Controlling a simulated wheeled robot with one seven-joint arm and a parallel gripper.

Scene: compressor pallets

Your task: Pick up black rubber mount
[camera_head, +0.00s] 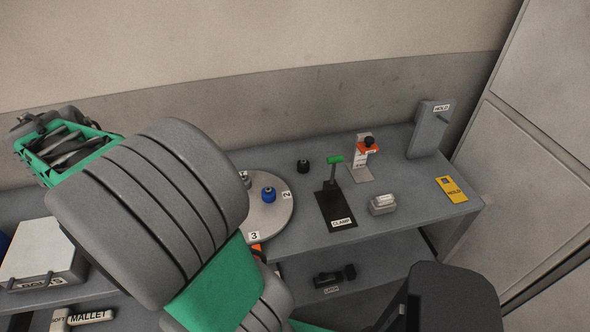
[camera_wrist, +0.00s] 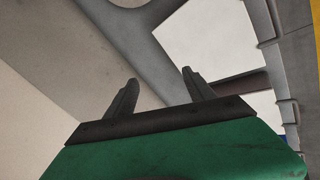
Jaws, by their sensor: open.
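A small black cylinder (camera_head: 304,165), which looks like the black rubber mount, stands upright on the grey bench. It sits between the round turntable and the black clamp plate, with nothing touching it. My gripper (camera_wrist: 160,88) shows in the wrist view with its two dark fingers apart and nothing between them. The mount is not in the wrist view, so my gripper is not facing it closely. In the head view my arm's grey and green links fill the left middle, and the fingers cannot be made out there.
The turntable (camera_head: 267,224) carries a blue mount (camera_head: 268,194) and a grey part, partly hidden by my arm. A lower shelf holds a dark tool (camera_head: 335,275).

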